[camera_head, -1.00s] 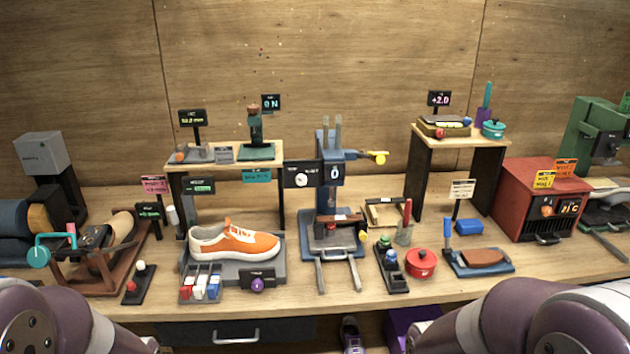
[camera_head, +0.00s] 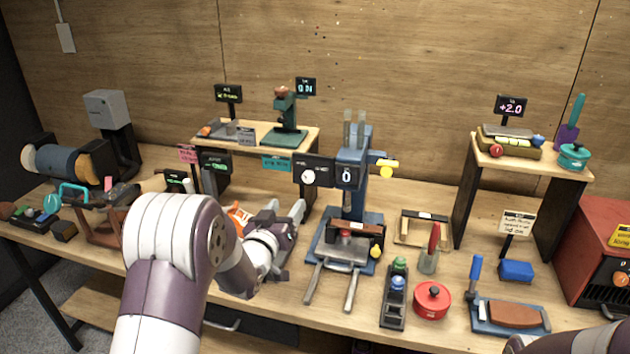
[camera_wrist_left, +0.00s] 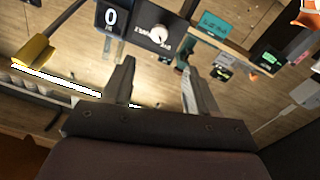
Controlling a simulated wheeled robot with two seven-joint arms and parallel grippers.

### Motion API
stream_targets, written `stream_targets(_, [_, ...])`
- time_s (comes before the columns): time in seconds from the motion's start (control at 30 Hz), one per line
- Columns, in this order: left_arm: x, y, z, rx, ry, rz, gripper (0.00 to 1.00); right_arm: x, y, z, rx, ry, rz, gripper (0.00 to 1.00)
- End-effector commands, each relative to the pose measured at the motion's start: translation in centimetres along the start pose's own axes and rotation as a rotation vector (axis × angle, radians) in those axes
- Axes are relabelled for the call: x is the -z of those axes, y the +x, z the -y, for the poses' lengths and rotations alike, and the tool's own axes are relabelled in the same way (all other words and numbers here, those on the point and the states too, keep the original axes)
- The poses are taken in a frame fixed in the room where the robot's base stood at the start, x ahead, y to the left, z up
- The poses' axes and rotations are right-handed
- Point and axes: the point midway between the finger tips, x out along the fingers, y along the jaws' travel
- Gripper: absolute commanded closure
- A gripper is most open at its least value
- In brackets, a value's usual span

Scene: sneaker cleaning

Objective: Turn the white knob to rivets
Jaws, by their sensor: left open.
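The white knob (camera_head: 308,177) is a small round dial on a black panel (camera_head: 325,172) at the left of the blue press (camera_head: 352,205). In the left wrist view the knob (camera_wrist_left: 157,35) shows beyond the fingers, with small lettering I cannot read. A display (camera_head: 346,176) reading 0 is beside it. My left gripper (camera_head: 286,210) is open and empty, lower and left of the knob in the head view and apart from it. In the left wrist view its fingers (camera_wrist_left: 157,68) point toward the panel. My right gripper is not in view.
My left arm hides most of the orange sneaker (camera_head: 239,217). A yellow-ended lever (camera_head: 386,168) sticks out right of the press. A wooden shelf (camera_head: 257,132) stands behind left, another (camera_head: 530,166) at right. A red pot (camera_head: 432,300) is in front right.

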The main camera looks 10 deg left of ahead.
Motion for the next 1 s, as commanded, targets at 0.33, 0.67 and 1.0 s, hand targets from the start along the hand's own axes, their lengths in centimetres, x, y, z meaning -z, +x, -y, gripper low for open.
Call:
stream_targets(0.33, [0.2,8.3,-0.1,0.0,-0.003,0.004,0.41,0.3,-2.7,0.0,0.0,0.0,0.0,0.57])
stream_targets(0.67, [-0.2,11.9,0.0,0.001,-0.002,0.006,0.41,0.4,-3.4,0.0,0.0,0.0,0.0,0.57])
stream_targets(1.0, [-0.2,12.0,0.0,0.001,-0.002,0.006,0.77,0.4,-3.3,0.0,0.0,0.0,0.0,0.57])
